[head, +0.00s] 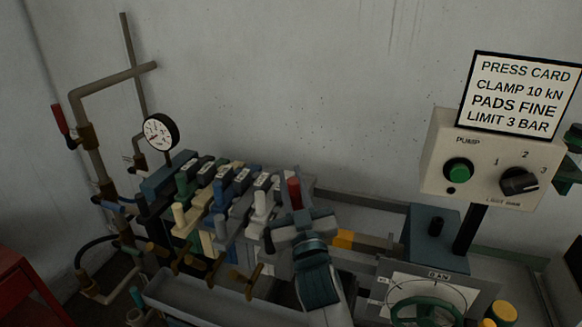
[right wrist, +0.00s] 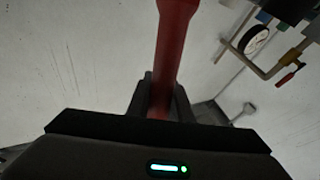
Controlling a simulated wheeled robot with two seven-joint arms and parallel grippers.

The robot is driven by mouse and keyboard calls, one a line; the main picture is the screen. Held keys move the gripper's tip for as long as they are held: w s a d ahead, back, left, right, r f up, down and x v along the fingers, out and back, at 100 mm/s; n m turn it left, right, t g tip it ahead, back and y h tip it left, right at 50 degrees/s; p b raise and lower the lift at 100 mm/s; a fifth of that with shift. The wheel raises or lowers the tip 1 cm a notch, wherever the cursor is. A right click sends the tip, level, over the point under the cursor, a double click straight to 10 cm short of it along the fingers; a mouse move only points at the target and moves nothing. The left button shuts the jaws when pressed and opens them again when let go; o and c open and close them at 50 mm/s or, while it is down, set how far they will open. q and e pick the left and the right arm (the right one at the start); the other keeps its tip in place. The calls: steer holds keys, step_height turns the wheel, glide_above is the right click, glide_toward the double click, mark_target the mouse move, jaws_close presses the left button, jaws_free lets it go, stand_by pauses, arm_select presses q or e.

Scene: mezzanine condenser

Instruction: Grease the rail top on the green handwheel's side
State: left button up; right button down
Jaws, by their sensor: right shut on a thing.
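My right gripper (head: 294,218) is shut on a red handle (head: 294,192) at the right end of a row of coloured levers. In the right wrist view the red handle (right wrist: 172,50) runs up from between the fingers (right wrist: 160,98); its far end is out of frame. I cannot tell whether it is fixed to the row or loose. The green handwheel (head: 426,301) is at the bottom right, in front of a dial plate, partly cut off. A grey bar with a yellow block (head: 343,238) lies between my gripper and the handwheel; I cannot tell which rail top is meant. My left gripper is not in view.
Several coloured levers (head: 220,190) stand close on the left of my gripper. A gauge (head: 160,132) and brown pipes (head: 85,130) are further left. A control box (head: 485,160) with a card (head: 518,95) stands at right. A long grey trough (head: 205,297) runs in front.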

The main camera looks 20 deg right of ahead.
mark_target(300, 206)
steer(key=shift+w, duration=0.1)
stand_by(0.4)
steer(key=shift+f+b, duration=3.45)
steer(key=shift+f, duration=0.2)
steer(key=shift+d, duration=0.1)
steer(key=shift+s+d+r+p, duration=0.15)
steer(key=shift+s+d+p, duration=0.45)
steer(key=shift+d, duration=0.15)
steer(key=shift+s+d, duration=0.45)
steer(key=shift+d, duration=0.3)
